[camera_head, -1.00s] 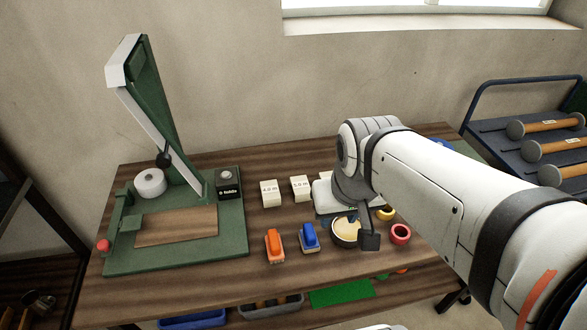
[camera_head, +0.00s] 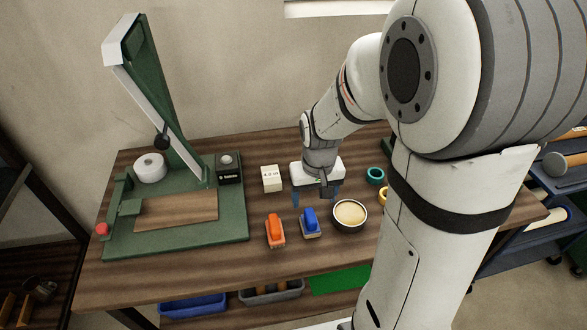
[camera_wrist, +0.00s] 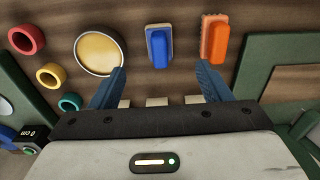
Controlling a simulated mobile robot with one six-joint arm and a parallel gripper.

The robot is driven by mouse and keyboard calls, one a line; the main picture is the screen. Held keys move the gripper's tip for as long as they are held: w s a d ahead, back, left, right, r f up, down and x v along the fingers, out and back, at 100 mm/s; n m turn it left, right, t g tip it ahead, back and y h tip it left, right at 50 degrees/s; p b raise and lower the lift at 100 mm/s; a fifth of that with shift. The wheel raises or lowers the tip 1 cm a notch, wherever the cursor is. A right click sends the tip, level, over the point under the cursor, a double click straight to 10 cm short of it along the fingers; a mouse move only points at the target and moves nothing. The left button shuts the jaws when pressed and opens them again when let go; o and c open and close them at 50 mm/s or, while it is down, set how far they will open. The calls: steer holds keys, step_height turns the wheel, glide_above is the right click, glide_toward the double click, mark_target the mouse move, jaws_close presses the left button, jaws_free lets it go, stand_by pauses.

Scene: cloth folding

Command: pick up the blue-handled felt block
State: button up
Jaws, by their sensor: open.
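The blue-handled felt block (camera_head: 310,223) lies on the wooden table between the orange-handled block and a round bowl. In the wrist view the blue-handled block (camera_wrist: 159,46) sits ahead of my fingers, between their lines. My gripper (camera_head: 316,200) hangs above the table, just behind the block in the head view. Its two blue fingers (camera_wrist: 162,78) are spread wide in the wrist view, with nothing between them but table. The fingers do not touch the block. How high they are above the table is hard to tell.
The orange-handled block (camera_head: 275,232) stands close on the left. The round bowl (camera_head: 350,214) with pale contents stands close on the right. A white labelled block (camera_head: 271,179) is behind. A green stand (camera_head: 235,236) fills the left. Coloured rings (camera_head: 375,175) lie to the right.

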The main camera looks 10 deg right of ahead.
glide_above(311, 215)
steer(key=shift+g, duration=0.3)
steer(key=f, duration=0.5)
steer(key=shift+s+a+f, duration=0.15)
steer(key=shift+a+f, duration=0.05)
steer(key=shift+d+f, duration=0.15)
steer(key=shift+f, duration=3.9)
steer(key=shift+c, duration=0.4)
steer(key=c, duration=1.1)
step_height(311, 215, up, 10)
steer(key=shift+r, duration=0.1)
steer(key=o, duration=0.5)
steer(key=shift+c, duration=1.4)
